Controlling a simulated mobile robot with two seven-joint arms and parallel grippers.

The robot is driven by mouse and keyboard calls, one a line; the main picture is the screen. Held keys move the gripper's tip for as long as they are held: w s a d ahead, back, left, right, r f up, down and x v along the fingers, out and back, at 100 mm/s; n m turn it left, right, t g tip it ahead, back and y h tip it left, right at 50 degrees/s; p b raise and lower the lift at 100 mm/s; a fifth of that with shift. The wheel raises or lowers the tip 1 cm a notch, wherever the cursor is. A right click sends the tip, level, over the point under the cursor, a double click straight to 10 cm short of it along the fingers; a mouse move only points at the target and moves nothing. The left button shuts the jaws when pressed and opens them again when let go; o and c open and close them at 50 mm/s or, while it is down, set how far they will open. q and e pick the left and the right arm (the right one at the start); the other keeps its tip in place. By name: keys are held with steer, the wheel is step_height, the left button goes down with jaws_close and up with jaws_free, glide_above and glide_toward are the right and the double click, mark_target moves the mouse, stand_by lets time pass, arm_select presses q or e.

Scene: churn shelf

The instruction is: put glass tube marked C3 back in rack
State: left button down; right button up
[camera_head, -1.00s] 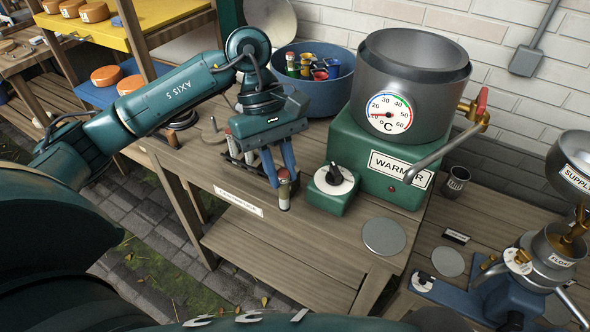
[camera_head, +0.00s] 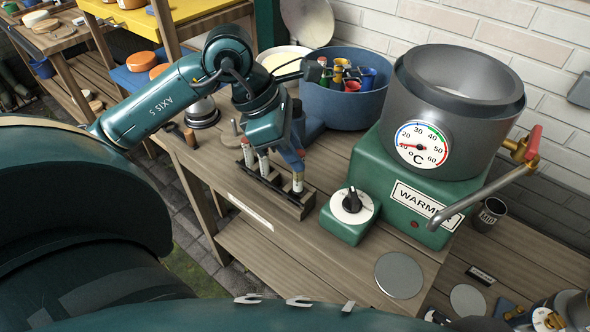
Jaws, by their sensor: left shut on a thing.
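Any marking on the tube is too small to read. The tube stands about upright at the right end of the low dark rack (camera_head: 271,186). Its lower end meets the rack in the picture; I cannot tell whether it is seated in a slot. Two other tubes (camera_head: 264,165) stand in the rack to its left, partly behind the gripper. My right gripper is out of view.
A green dial box (camera_head: 346,228) is close to the rack's right, with the green warmer (camera_head: 425,205) and its grey pot behind. A blue tub (camera_head: 345,107) of coloured items stands behind the rack. A grey disc (camera_head: 399,275) lies at front right.

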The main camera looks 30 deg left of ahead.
arm_select(q)
glide_above(294, 190)
steer(key=f, duration=0.4)
steer(key=shift+w+a+f, duration=0.1)
steer(key=shift+w+a, duration=0.15)
steer(key=shift+w, duration=0.1)
steer(key=shift+f, duration=0.2)
steer(key=c, duration=1.3)
jaws_free()
steer(key=shift+r, duration=0.15)
